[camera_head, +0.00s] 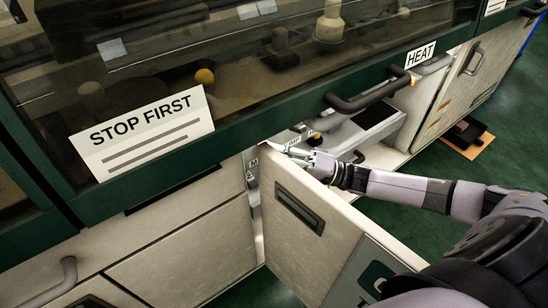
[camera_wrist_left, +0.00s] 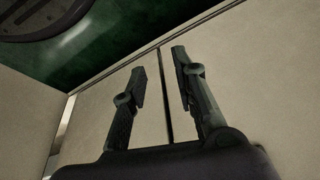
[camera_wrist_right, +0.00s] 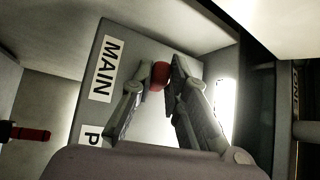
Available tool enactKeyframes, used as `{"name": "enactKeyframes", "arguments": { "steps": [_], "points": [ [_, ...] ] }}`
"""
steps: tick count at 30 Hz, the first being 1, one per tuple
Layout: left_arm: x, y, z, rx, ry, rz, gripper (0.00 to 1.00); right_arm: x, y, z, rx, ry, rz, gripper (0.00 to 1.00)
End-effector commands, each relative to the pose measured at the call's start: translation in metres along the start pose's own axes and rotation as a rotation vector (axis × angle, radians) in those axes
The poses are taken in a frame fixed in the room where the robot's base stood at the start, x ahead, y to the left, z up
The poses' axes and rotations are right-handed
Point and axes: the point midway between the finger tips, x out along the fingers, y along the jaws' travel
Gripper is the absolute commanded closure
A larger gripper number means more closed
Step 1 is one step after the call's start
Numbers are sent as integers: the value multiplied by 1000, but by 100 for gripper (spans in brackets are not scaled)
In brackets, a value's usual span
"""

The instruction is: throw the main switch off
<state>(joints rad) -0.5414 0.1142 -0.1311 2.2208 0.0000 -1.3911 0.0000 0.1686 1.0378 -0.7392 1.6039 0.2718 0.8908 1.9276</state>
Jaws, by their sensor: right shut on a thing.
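The main switch shows in the right wrist view as a red handle (camera_wrist_right: 159,75) on a grey panel (camera_wrist_right: 150,110), beside a label reading MAIN (camera_wrist_right: 107,68). My right gripper (camera_wrist_right: 162,77) is shut on this red handle, with a fingertip on each side. In the head view my right gripper (camera_head: 300,155) reaches behind the open cabinet door, and the handle cannot be made out there. My left gripper (camera_wrist_left: 162,72) is open and empty in the left wrist view, in front of pale panels. The left arm is not seen in the head view.
The open cabinet door (camera_head: 290,245) stands out below the machine's window. A second red handle (camera_wrist_right: 30,134) is at the left of the right wrist view. A STOP FIRST sign (camera_head: 143,132) and a HEAT label (camera_head: 420,56) are on the machine.

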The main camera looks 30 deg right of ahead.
Motion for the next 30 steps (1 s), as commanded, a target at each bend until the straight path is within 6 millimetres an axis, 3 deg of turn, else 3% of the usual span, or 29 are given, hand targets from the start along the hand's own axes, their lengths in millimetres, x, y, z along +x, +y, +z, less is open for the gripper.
{"name": "enactKeyframes", "arguments": {
  "steps": [11,12,21,30],
  "points": [
    [-7,0,-1,-1,3,-1,74,0,2,1,-8,0,-5,100],
    [-7,0,-1,-1,3,-1,74,0,2,1,-8,0,-5,85],
    [-7,-1,-1,-1,3,-1,74,0,1,0,-8,0,-6,65],
    [-6,0,-2,0,5,0,74,-1,1,0,-8,0,-6,65]
  ]
}}
